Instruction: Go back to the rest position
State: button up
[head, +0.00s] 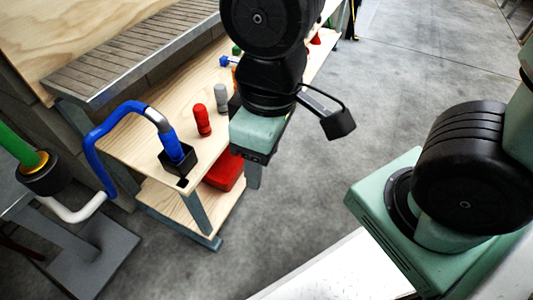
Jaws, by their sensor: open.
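My gripper (250,160) hangs from my arm in the upper middle of the head view. Its pale green body and dark underside point down, over the right edge of a wooden bench (140,145). I see nothing held in it. The fingertips are small and partly hidden, so their gap is hard to see. My arm's black joint covers part of the bench top behind it.
A red bottle-like piece (202,120) and a grey one (221,97) stand on the bench. A blue hose (95,150) ends in a black holder (178,162). A red box (223,172) sits below. Grey floor (390,90) is open to the right.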

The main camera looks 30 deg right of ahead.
jog(key=shift+s+r, duration=0.1)
jog(key=shift+s, duration=0.35)
notch_tip(320, 180, up, 35)
jog(key=p, duration=3.5)
jog(key=shift+r, duration=0.2)
